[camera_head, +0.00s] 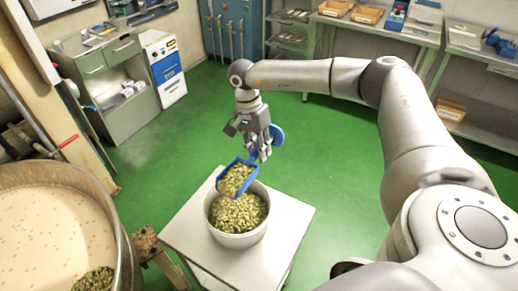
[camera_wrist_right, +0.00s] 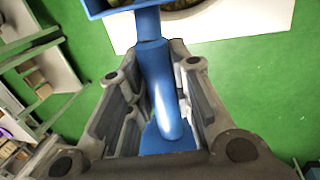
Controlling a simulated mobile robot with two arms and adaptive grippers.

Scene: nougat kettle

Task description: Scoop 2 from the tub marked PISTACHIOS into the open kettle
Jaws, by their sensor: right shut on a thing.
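My right gripper (camera_head: 260,148) is shut on the handle of a blue scoop (camera_head: 249,164). In the wrist view the blue handle (camera_wrist_right: 162,85) runs between its fingers. The scoop's bowl holds a heap of green pistachios (camera_head: 236,179) and is over the back left rim of a white tub (camera_head: 239,239). The tub is well filled with pistachios, and no marking on it shows. The open kettle (camera_head: 122,248) is at the lower left, with pale nougat (camera_head: 50,225) inside and a patch of pistachios (camera_head: 94,281) on it. My left gripper is out of view.
The tub stands on a small white table (camera_head: 290,222). A wooden stand (camera_head: 146,243) is between the table and the kettle. Grey cabinets (camera_head: 118,85) and shelves (camera_head: 385,25) line the walls. The green floor behind the table is clear.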

